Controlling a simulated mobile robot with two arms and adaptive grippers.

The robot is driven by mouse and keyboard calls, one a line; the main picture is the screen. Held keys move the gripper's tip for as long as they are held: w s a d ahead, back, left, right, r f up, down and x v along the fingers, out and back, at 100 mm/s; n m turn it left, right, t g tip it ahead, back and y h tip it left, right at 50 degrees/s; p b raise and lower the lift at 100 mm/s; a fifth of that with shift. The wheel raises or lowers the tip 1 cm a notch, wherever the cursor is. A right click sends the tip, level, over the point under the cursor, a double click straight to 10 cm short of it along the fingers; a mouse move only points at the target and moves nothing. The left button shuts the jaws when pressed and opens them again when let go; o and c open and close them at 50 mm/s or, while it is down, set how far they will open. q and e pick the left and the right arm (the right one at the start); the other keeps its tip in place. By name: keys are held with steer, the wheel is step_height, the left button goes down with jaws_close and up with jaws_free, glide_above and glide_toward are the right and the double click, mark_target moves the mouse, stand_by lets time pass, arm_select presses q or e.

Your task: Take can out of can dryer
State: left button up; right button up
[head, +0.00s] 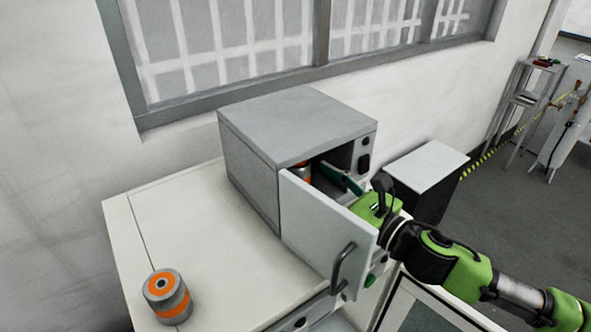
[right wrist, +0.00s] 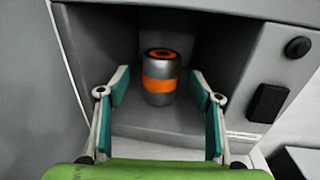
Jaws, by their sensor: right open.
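The can dryer (head: 300,122) is a grey box on a white counter. Its door (head: 325,232) stands open toward the front. A silver can with orange bands stands upright inside the dryer; it shows in the right wrist view (right wrist: 160,80) and partly behind the door edge in the head view (head: 301,170). My right gripper (right wrist: 160,98) is open at the dryer's opening. Its fingers point inward on either side of the can, short of it and not touching it. In the head view, the right gripper (head: 338,176) is partly hidden by the door. My left gripper is not in view.
A second silver and orange can (head: 167,297) stands on the white counter (head: 205,240) at the front left. The counter between it and the dryer is clear. The open door with its handle (head: 342,268) stands close beside my right arm. A white-topped box (head: 428,165) is right of the dryer.

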mark_target(307, 176)
steer(key=shift+w+a+r+p, duration=0.2)
steer(key=shift+w+a+p, duration=0.05)
steer(key=shift+a+p, duration=0.1)
steer(key=p+x, duration=0.1)
steer(key=x, duration=0.2)
steer(key=shift+w+p, duration=0.3)
steer(key=shift+p, duration=0.1)
steer(key=shift+w+a+f, duration=0.15)
steer(key=shift+w+a, duration=0.1)
steer(key=shift+a, duration=0.15)
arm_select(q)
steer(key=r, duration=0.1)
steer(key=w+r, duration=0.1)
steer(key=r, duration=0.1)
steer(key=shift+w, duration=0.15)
arm_select(e)
steer(key=c, duration=1.4)
